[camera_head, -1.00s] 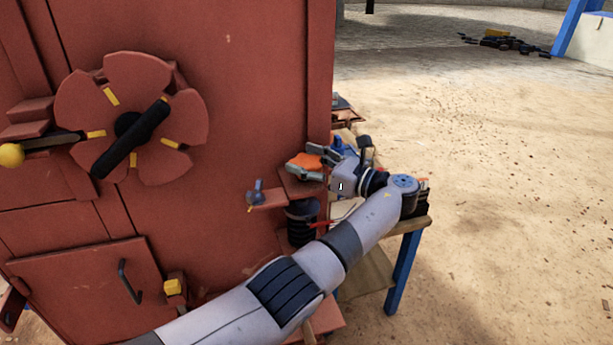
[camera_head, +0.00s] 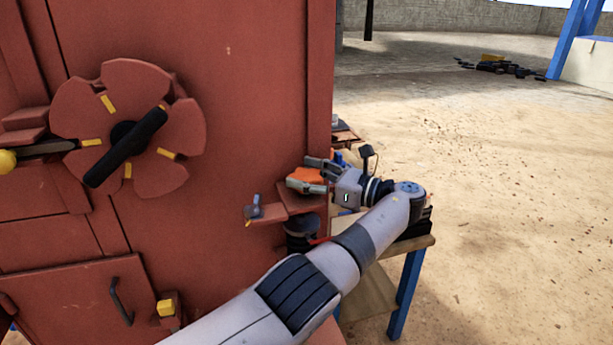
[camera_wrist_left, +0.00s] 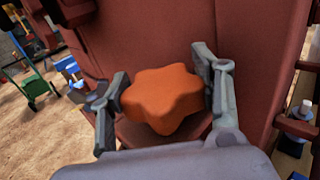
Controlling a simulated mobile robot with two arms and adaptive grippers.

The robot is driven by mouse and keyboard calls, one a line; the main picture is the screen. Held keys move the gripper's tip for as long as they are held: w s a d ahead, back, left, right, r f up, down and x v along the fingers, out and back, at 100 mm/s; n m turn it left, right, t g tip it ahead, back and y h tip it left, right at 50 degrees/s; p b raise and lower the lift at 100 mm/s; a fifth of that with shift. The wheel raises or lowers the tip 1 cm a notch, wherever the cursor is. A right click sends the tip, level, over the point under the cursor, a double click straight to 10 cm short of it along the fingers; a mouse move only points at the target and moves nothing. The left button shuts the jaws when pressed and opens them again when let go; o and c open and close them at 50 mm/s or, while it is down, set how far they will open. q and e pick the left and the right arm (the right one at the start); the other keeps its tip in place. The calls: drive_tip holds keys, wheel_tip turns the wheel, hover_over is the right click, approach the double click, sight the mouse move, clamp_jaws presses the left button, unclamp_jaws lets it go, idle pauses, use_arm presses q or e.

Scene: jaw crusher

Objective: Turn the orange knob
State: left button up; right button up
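The orange knob (camera_head: 304,175) is a lobed star shape on a small red ledge at the right edge of the red machine. In the left wrist view the knob (camera_wrist_left: 163,98) sits between the two grey fingers. My left gripper (camera_head: 318,176) reaches it from the right in the head view. Its fingers lie close against opposite sides of the knob, and the left wrist view shows the same gripper (camera_wrist_left: 166,92) with almost no gap at either side. The exact contact is partly hidden by the fingers. My right gripper is in neither view.
The red machine (camera_head: 235,110) fills the left, with a lobed wheel (camera_head: 75,110) and black bar handle. A small lever (camera_head: 254,210) sticks out left of the knob. A blue-legged table (camera_head: 405,280) stands under my arm. Sandy ground (camera_head: 510,200) at right is open.

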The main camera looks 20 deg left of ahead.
sight(306, 174)
use_arm(q)
drive_tip(key=o, duration=0.5)
drive_tip(key=shift+c, duration=0.2)
wheel_tip(306, 174, up, 10)
idle(0.4)
